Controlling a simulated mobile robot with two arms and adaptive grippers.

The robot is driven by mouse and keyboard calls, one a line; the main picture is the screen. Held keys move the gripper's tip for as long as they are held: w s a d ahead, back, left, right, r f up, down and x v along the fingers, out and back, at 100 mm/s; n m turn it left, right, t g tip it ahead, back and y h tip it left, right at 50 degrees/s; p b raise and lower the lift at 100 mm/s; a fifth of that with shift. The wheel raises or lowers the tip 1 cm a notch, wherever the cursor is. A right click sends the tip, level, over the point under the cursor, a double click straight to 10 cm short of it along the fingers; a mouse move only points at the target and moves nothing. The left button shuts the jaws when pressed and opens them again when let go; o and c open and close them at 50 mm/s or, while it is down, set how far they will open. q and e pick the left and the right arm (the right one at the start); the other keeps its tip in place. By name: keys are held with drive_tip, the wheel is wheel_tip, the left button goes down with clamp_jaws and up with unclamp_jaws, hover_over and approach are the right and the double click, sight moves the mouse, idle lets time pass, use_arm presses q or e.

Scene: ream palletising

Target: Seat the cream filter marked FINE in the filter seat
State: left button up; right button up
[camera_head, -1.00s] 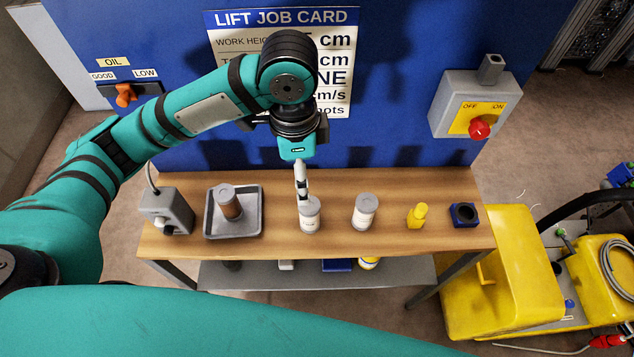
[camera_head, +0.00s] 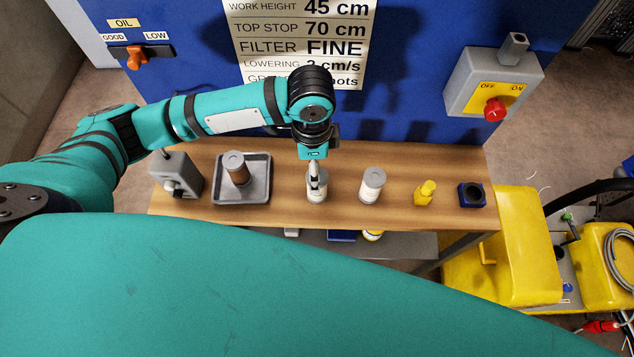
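Two cream cylinders with grey lids stand upright on the wooden bench, a left one (camera_head: 318,195) and a right one (camera_head: 371,187). Their labels are too small to read, so I cannot tell which is FINE. My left gripper (camera_head: 315,184) points down at the left cream cylinder, its fingers overlapping the lid and upper side. The fingers show edge-on, so I cannot tell whether they grip it. A blue block with a dark round opening (camera_head: 472,195), apparently the filter seat, sits at the bench's right end and looks empty. My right gripper is out of view.
A grey tray (camera_head: 263,191) holds a brown, grey-capped cylinder (camera_head: 237,170). A grey box (camera_head: 176,176) stands left of it. A yellow bottle (camera_head: 425,193) stands between the right cream cylinder and blue block. The wall card reads FILTER FINE (camera_head: 300,47).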

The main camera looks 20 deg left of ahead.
use_arm(q)
drive_tip(key=f, duration=0.3)
drive_tip(key=f+p, duration=0.1)
drive_tip(key=f, duration=0.1)
drive_tip(key=shift+w+d, duration=0.15)
drive_tip(key=shift+d, duration=0.25)
drive_tip(key=shift+c, duration=0.4)
drive_tip(key=c, duration=1.3)
